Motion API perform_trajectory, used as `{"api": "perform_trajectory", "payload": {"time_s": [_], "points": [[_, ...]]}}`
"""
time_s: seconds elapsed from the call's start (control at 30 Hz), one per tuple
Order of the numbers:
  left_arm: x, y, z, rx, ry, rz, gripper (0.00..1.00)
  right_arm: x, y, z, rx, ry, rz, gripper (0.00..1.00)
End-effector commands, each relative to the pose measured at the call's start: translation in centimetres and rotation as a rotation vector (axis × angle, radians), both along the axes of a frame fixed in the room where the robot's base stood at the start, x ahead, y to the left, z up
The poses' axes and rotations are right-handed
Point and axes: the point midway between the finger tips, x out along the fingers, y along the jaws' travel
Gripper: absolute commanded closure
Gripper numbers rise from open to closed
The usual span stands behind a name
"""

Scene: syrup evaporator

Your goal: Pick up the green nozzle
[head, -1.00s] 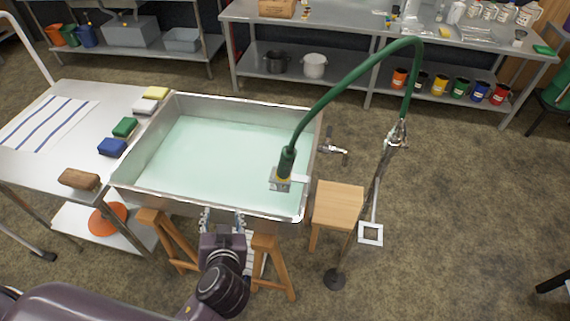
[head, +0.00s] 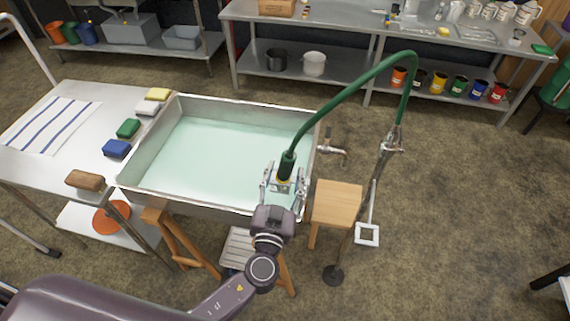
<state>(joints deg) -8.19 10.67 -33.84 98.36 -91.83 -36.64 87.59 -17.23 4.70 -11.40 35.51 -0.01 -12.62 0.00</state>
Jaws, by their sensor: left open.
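The green nozzle (head: 288,163) hangs at the end of a green hose (head: 345,83) that arches over from a metal stand. It is at the right front corner of the steel basin (head: 158,118), which holds pale green liquid. My left gripper (head: 284,178) is open at the nozzle's lower end, with one finger on each side of it. I cannot tell whether the fingers touch it. The nozzle's lower tip is partly hidden by the gripper. My right gripper is not in view.
A wooden stool (head: 337,203) and the hose stand (head: 375,185) are right of the basin, near a tap (head: 331,149). A side table (head: 78,145) with sponges and a brush (head: 85,180) is at the left. Open floor lies at the right.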

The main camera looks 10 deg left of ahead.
Motion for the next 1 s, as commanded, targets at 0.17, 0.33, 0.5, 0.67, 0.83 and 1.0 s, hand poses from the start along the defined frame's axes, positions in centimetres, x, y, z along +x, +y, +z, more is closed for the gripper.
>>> {"api": "perform_trajectory", "payload": {"time_s": [0.17, 0.33, 0.5, 0.67, 0.83, 1.0], "points": [[2.1, 0.1, 0.3, 0.0, 0.0, 0.001, 0.54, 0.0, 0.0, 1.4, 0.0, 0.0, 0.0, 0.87], [2.5, 0.1, 0.0, 0.0, 0.001, 0.001, 0.54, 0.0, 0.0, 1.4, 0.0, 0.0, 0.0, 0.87], [2.5, 0.1, 0.0, -0.001, 0.001, 0.001, 0.57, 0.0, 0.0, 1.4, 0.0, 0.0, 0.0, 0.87], [2.5, 0.1, 0.0, -0.001, 0.001, 0.001, 0.75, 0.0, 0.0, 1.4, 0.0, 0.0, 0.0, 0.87], [2.5, 0.1, 0.0, -0.001, 0.001, 0.001, 0.94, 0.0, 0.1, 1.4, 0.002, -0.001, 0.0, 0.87], [2.5, 0.1, 0.2, -0.001, -0.001, 0.001, 1.0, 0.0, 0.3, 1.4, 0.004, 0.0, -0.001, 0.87]]}}
